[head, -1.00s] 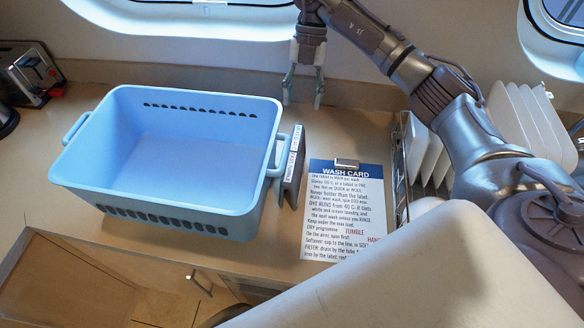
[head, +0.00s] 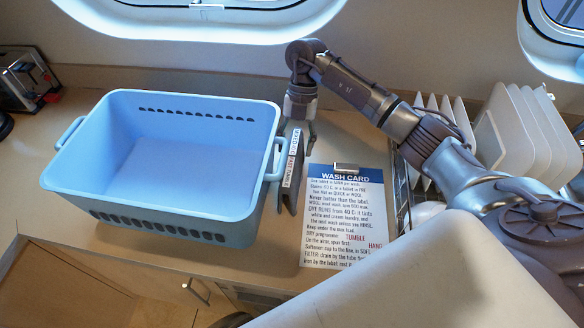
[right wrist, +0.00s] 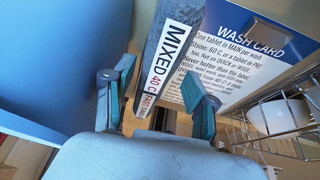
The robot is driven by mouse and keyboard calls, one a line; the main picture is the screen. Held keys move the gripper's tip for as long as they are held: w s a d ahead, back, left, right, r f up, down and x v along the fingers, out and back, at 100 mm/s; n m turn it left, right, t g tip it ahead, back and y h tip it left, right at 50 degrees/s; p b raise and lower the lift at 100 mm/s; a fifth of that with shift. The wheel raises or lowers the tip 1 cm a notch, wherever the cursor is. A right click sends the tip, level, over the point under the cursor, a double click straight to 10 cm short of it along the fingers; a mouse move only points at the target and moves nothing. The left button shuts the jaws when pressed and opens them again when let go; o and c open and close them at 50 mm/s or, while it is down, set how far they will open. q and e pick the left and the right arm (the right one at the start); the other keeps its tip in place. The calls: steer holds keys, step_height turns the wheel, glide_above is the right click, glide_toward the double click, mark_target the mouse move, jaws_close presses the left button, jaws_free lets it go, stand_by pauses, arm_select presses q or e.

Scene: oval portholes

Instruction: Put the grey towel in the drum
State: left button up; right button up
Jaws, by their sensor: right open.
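A dark grey upright thing (head: 289,194) with a white label strip stands on the counter between the blue basket and the wash card. In the right wrist view the label (right wrist: 164,58) reads MIXED 40 C. I cannot tell whether this grey thing is the towel. My right gripper (head: 299,130) is open just behind and above it. In the right wrist view the fingers of my right gripper (right wrist: 158,78) are spread, with the labelled thing showing between them; contact cannot be told. The drum cannot be made out. My left gripper is not in view.
The blue basket (head: 150,205) on the left looks empty. The wash card (head: 343,225) lies right of the grey thing. A wire rack with white plates (head: 520,135) stands at right. A toaster (head: 28,82) is at the far left. Cabinet doors show below the counter.

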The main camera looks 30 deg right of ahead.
mark_target(293, 161)
steer(key=p+x, duration=0.1)
steer(key=x, duration=0.3)
steer(key=shift+s+a+f+p, duration=0.1)
steer(key=shift+a+f+p, duration=0.05)
steer(key=shift+f+p, duration=0.2)
steer(key=shift+s+f, duration=0.1)
steer(key=shift+f, duration=0.2)
steer(key=shift+c, duration=0.4)
jaws_close()
